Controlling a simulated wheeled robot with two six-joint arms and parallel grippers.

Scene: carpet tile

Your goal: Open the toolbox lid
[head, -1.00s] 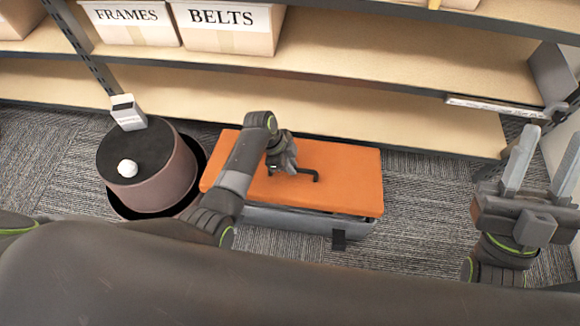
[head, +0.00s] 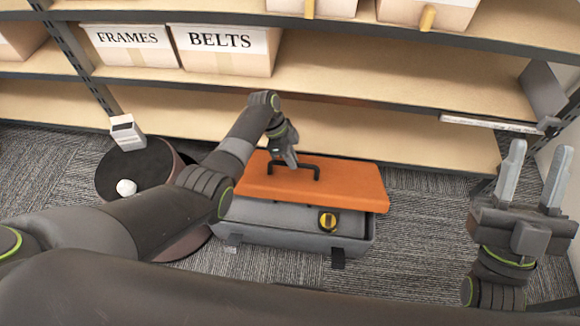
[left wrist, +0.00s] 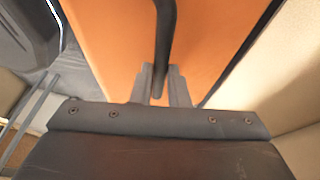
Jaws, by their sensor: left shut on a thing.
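The toolbox (head: 285,236) is a grey case on the carpet in front of the shelf, with an orange lid (head: 355,188). The lid is tilted up at its front edge, with a gap above the case. A black bar handle (head: 310,165) stands on the lid. My left gripper (head: 290,160) is shut on this handle; the left wrist view shows both fingers (left wrist: 163,88) around the handle bar (left wrist: 166,35). A yellow and black round object (head: 327,221) shows inside the gap. My right gripper (head: 537,170) is open and empty, off to the right.
A low round dark stand (head: 140,168) left of the toolbox holds a white ball (head: 126,187) and a small white box (head: 127,130). The shelf (head: 350,135) with labelled boxes (head: 225,50) stands close behind. Carpet (head: 415,230) is clear right of the toolbox.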

